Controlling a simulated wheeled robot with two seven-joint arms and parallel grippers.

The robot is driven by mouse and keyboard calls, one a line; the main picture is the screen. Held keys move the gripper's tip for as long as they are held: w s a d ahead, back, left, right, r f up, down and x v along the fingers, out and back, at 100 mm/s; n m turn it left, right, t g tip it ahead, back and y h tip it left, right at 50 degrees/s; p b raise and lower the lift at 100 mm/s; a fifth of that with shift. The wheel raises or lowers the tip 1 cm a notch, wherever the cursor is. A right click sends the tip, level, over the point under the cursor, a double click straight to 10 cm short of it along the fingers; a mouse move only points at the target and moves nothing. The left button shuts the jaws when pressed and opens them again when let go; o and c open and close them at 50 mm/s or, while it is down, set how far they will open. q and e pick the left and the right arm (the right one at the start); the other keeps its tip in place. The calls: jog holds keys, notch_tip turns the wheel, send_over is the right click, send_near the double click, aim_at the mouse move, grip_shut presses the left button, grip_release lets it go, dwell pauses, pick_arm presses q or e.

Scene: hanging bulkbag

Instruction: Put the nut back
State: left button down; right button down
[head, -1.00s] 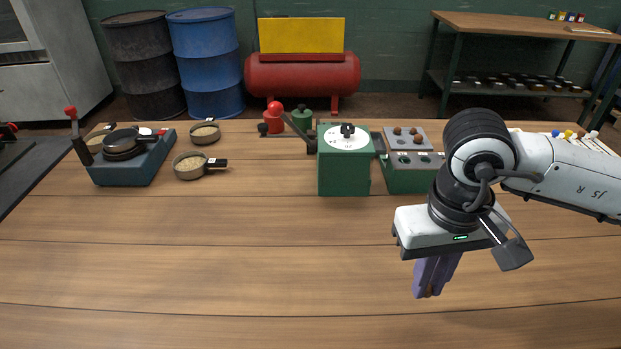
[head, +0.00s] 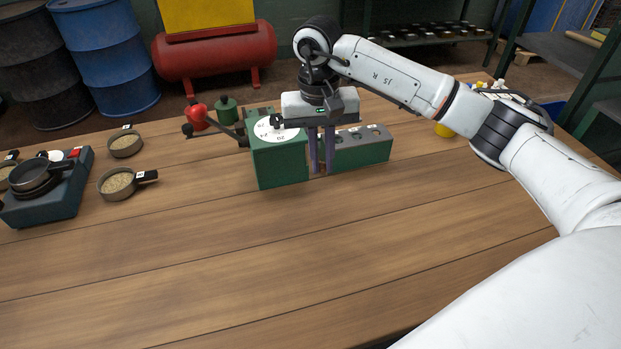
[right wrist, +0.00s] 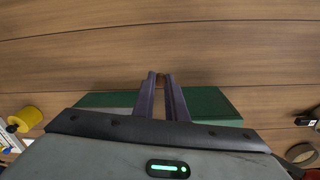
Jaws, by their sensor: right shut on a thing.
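My right gripper (head: 318,168) points down in front of the join between the green box with the white dial (head: 279,160) and the green holder with the grey top (head: 362,152). Its purple fingers also show in the right wrist view (right wrist: 161,82). They are closed to a narrow gap on something small. I take it to be the nut, but I cannot make it out clearly between the fingertips. The fingers and wrist hide part of the holder's top; round holes show on its right part. My left gripper is not in view.
Round pans of grain (head: 118,184) and a dark blue device (head: 50,192) stand at the left. A red ball-shaped thing (head: 196,116) and lever are behind the dial box. A yellow object (head: 444,130) lies right of the holder. The front of the table is clear.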

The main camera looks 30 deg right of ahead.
aim_at(321, 197)
notch_tip(321, 197, down, 8)
jog(key=shift+r+p, duration=0.15)
jog(key=shift+p, duration=0.15)
jog(key=shift+f, duration=0.2)
jog(key=c, duration=1.8)
grip_release()
jog(key=shift+o, duration=0.2)
